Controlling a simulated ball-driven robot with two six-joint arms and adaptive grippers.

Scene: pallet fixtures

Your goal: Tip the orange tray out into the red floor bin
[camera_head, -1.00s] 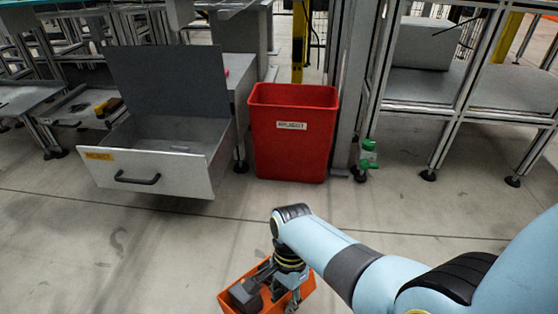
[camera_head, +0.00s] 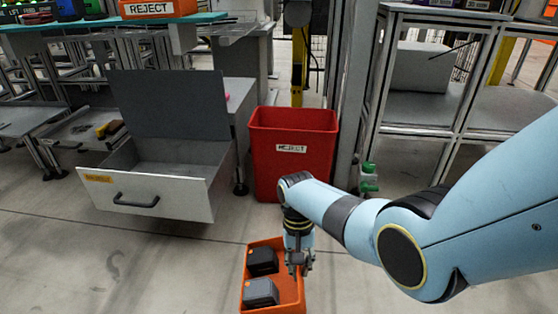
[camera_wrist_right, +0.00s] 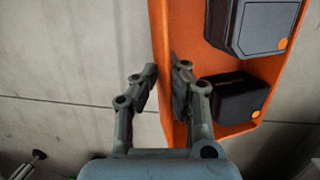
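The orange tray (camera_head: 287,289) is low in front of me in the head view, its near end cut by the frame edge. Two dark boxes, a black one (camera_head: 262,261) and a grey-topped one (camera_head: 261,292), lie in it. My right gripper (camera_head: 299,268) is at the tray's right wall. In the right wrist view, its fingers (camera_wrist_right: 164,80) are apart, one on each side of the tray's wall (camera_wrist_right: 160,30), with a gap showing. The red floor bin (camera_head: 291,160), labelled REJECT, stands upright beyond the tray. My left gripper is out of view.
An open grey drawer (camera_head: 145,193) with a raised dark panel juts out left of the bin. A metal post and a green bottle (camera_head: 369,180) stand right of it. An orange REJECT box (camera_head: 157,8) is on the far table. Floor between tray and bin is clear.

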